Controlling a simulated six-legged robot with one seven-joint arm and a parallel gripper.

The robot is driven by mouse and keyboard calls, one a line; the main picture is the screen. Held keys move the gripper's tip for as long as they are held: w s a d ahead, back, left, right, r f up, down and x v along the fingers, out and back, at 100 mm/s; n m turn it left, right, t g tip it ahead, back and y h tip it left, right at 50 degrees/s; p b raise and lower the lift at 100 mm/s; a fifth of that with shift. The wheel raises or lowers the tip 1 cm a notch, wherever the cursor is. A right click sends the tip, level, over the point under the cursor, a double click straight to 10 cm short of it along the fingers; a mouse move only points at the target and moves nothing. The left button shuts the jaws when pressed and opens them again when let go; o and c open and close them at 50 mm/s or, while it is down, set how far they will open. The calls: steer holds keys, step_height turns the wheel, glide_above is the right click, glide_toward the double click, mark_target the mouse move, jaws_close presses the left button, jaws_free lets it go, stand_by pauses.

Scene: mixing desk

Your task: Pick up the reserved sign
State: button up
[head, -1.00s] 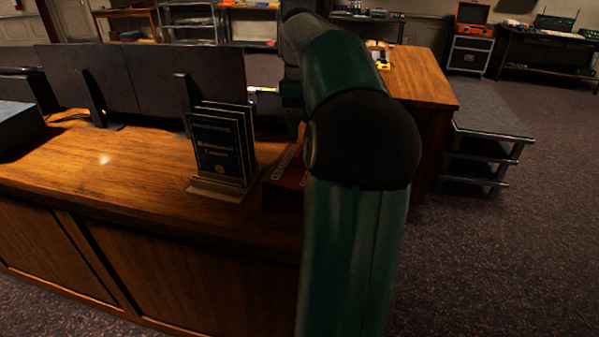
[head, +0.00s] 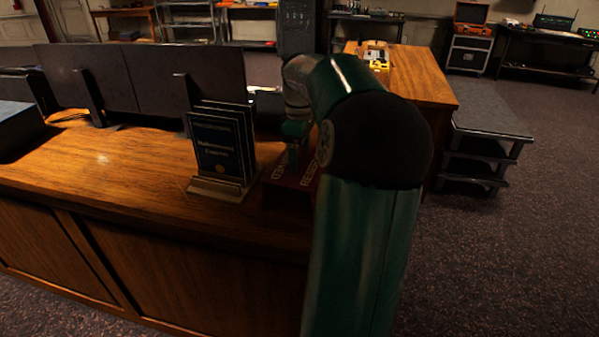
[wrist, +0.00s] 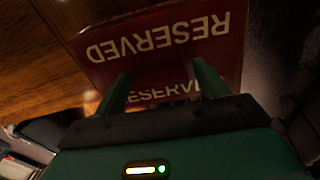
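The reserved sign (head: 281,190) is dark red with white lettering and stands on the wooden desk, right of the booklet stand. My gripper (head: 294,165) is at the sign in the head view. In the wrist view my gripper (wrist: 161,72) has its two green fingers wide apart, over the sign's near face. The near lettering shows between them. I cannot tell whether the fingers touch the sign. My arm hides the sign's right part in the head view.
A stand of dark booklets (head: 222,155) is close left of the sign. Dark monitors (head: 90,80) stand behind it. The desk top (head: 95,165) to the left is mostly clear. A stepped grey rack (head: 482,150) stands at the desk's right side.

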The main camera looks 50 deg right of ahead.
steer(key=c, duration=1.1)
steer(key=shift+c, duration=0.4)
steer(key=shift+r, duration=0.1)
